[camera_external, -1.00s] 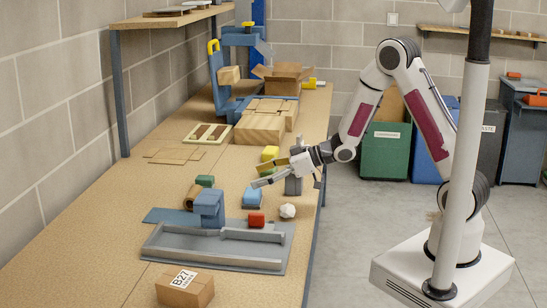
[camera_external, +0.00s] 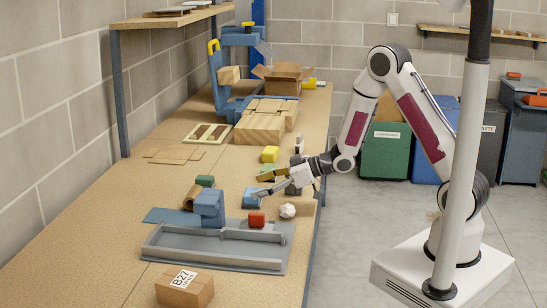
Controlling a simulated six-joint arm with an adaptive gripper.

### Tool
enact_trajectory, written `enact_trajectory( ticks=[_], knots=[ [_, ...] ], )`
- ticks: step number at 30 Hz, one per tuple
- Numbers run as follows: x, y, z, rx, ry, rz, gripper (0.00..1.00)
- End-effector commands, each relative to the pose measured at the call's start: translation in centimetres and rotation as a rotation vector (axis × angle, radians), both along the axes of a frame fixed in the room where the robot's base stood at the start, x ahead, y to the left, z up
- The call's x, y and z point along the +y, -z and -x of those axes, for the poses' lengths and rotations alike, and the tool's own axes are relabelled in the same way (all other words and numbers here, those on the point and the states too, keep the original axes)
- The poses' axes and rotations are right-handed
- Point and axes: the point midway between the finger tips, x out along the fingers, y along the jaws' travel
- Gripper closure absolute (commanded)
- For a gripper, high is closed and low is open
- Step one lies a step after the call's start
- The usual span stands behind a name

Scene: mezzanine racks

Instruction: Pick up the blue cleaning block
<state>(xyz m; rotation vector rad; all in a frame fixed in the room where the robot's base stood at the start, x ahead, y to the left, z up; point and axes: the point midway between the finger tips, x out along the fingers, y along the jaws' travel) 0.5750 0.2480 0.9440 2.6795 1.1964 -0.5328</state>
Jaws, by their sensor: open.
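The blue cleaning block (camera_external: 250,200) lies on the wooden bench, behind the red block (camera_external: 256,219) and right of the blue-grey block-shaped fixture (camera_external: 209,205). My gripper (camera_external: 262,186) is open and reaches in from the right. Its fingers point left and are at the blue block's upper right in the picture. One finger partly overlaps the block in this view. I cannot tell whether they touch. Nothing shows between the fingers.
A grey tray (camera_external: 165,240) lies in front. A white crumpled ball (camera_external: 288,211), a yellow block (camera_external: 270,154) and a green block (camera_external: 205,181) are near. A labelled carton (camera_external: 185,289) stands at the front. The bench's left side is clear.

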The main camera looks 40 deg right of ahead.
Motion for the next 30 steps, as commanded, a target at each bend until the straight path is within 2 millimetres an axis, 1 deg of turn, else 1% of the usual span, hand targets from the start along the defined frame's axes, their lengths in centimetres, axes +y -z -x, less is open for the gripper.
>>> enact_trajectory(
  ticks=[1, 5, 11, 16, 30],
  knots=[
    [0.0, 0.6, 0.0, 0.004, 0.000, -0.001, 0.25],
    [0.0, 1.8, 0.0, 0.003, 0.001, 0.000, 0.25],
    [1.6, 2.5, -1.4, 0.000, -0.001, 0.001, 0.25],
    [2.0, 2.7, -1.9, -0.002, 0.001, 0.000, 0.25],
    [2.0, 2.7, -1.9, 0.000, 0.001, 0.000, 0.25]
  ],
)
